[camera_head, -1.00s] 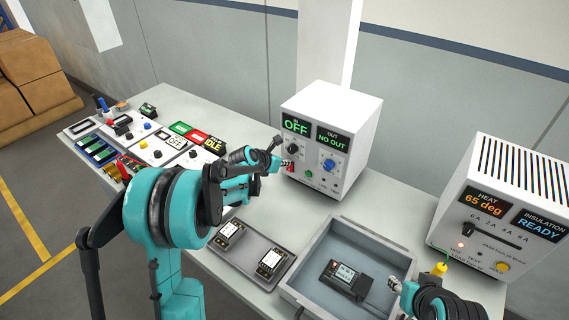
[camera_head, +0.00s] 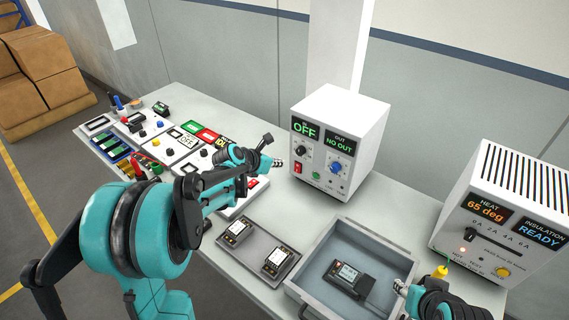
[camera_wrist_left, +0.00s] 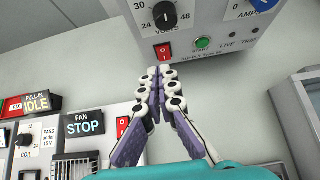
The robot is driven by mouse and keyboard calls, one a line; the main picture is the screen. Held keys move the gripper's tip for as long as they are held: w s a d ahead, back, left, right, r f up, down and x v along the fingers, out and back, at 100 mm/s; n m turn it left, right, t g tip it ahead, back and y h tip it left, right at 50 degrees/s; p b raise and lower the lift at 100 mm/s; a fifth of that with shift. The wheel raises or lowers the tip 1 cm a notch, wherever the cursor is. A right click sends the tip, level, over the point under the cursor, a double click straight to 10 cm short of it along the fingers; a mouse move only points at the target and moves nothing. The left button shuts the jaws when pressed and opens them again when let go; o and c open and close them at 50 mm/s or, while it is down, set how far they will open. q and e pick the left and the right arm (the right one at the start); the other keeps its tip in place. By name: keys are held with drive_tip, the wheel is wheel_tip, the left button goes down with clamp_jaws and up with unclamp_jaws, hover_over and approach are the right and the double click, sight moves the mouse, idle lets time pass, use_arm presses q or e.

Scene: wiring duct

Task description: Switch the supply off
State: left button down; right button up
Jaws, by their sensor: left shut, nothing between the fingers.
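The white supply box (camera_head: 345,125) stands at the back middle of the table. Its left display reads OFF and its right display reads NO OUT. Its red switch (camera_head: 298,168) is low on the left of its front; the switch also shows in the left wrist view (camera_wrist_left: 163,51), left of a green button. My left gripper (camera_head: 277,163) is shut and empty, in front of and to the left of the switch, apart from it. In the left wrist view its fingertips (camera_wrist_left: 165,72) lie just below the switch. My right gripper (camera_head: 400,286) is at the tray's right edge; its fingers are too small to read.
A grey tray (camera_head: 377,237) holds a black device (camera_head: 347,277). A smaller tray (camera_head: 243,256) carries two modules. A heater unit (camera_head: 510,205) reading 65 deg stands right. Panels with switches, one showing FAN STOP (camera_wrist_left: 84,124), fill the left side.

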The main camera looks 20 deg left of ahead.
use_arm(q)
drive_tip(key=v, duration=0.2)
drive_tip(key=shift+s+r, duration=0.15)
drive_tip(key=shift+r, duration=0.35)
drive_tip(key=s+d+r+m+g+y, duration=0.1)
drive_tip(key=s+d+m, duration=0.2)
drive_tip(key=s+m, duration=0.5)
drive_tip(key=s+d+r+m+g, duration=0.1)
drive_tip(key=s+d+m, duration=0.3)
drive_tip(key=s+m, duration=0.4)
drive_tip(key=s+f+m+y+b, duration=0.1)
drive_tip(key=s+f+m, duration=0.3)
drive_tip(key=s+m, duration=1)
drive_tip(key=shift+s+f+m+g+y+b, duration=0.2)
drive_tip(key=shift+s+m+g+y+b, duration=0.15)
drive_tip(key=shift+m+y, duration=0.5)
drive_tip(key=shift+w, duration=0.1)
